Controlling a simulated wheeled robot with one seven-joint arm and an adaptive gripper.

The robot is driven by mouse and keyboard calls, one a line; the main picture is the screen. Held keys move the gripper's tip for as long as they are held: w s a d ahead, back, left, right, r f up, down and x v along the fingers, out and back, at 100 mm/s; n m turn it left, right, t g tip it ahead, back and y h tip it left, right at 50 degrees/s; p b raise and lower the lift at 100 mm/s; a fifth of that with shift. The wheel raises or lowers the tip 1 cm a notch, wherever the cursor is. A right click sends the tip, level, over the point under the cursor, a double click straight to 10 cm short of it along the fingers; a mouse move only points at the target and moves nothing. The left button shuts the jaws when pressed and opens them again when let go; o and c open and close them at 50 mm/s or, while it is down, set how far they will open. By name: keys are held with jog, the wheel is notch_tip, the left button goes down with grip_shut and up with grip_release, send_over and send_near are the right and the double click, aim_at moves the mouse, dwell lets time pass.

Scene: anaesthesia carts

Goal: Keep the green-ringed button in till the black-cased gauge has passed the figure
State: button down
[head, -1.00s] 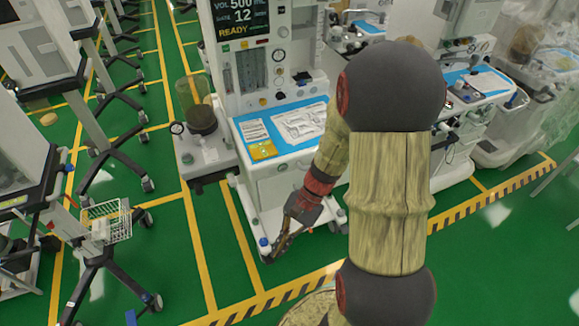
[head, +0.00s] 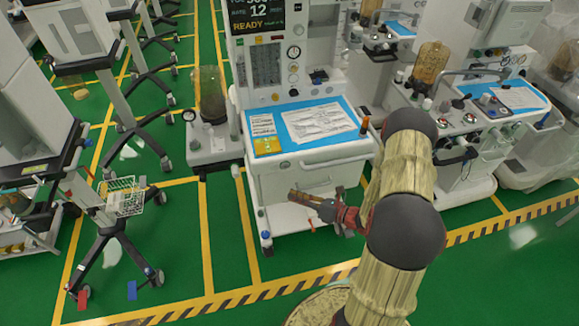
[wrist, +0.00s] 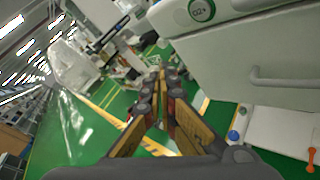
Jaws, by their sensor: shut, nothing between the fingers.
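The green-ringed button (wrist: 202,10), marked O2+, is at the top of the wrist view on the pale front of an anaesthesia cart. I cannot make it out surely in the head view. A small round gauge with a dark rim (head: 189,115) sits beside the clear bellows jar. Another dark-rimmed gauge (head: 294,52) is on the cart's upright panel. I cannot read their pointers or figures, nor tell which is meant. My gripper (head: 295,193) is shut and empty in front of the cart's lower front, pointing left. In the wrist view its fingertips (wrist: 166,74) are apart from the button.
The cart's blue worktop (head: 345,110) carries papers and a yellow card. A handle bar (wrist: 285,80) crosses its front. A wire basket stand (head: 124,197) is at left, and another cart (head: 470,130) at right. Green floor lies open in front.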

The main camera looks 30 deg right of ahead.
aim_at(285, 166)
jog(key=shift+w+d+r+m+t, duration=0.2)
jog(key=shift+r+m+t, duration=0.15)
jog(key=shift+m, duration=0.15)
jog(key=w+d+b, duration=0.2)
jog(key=w, duration=0.6)
jog(key=shift+w+d, duration=0.15)
jog(key=shift+w, duration=0.1)
dwell(1.4)
jog(key=shift+w+d, duration=0.1)
jog(key=shift+w, duration=0.25)
jog(key=shift+w+d, duration=0.15)
jog(key=shift+w, duration=0.3)
dwell(0.7)
dwell(2.9)
jog(key=shift+s+a, duration=0.25)
jog(key=shift+s, duration=0.6)
